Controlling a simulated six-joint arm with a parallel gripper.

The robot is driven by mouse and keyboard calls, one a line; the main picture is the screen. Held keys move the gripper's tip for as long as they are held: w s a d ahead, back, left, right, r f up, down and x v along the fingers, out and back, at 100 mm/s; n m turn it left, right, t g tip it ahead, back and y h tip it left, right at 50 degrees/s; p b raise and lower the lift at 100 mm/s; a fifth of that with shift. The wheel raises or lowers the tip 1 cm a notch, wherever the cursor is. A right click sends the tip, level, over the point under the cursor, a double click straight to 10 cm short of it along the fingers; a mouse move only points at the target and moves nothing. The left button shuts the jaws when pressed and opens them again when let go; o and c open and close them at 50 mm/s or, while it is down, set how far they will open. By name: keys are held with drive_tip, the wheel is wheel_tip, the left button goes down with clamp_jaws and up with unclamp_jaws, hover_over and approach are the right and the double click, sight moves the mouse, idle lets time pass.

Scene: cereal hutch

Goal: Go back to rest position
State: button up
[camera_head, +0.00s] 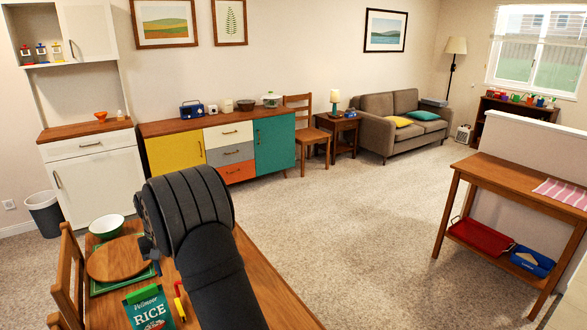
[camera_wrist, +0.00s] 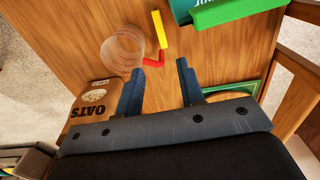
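My gripper (camera_wrist: 160,82) shows in the wrist view with its two blue fingers apart. Nothing is held between them, and the wooden table (camera_wrist: 95,40) lies beyond.
Near the fingers are a red and yellow item (camera_wrist: 160,38), a clear round container (camera_wrist: 122,48) and an oats package (camera_wrist: 93,98). Carpet beyond is open.

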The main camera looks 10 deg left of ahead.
wheel_tip(320, 180, down, 10)
drive_tip(key=shift+f, duration=0.25)
drive_tip(key=shift+r, duration=0.5)
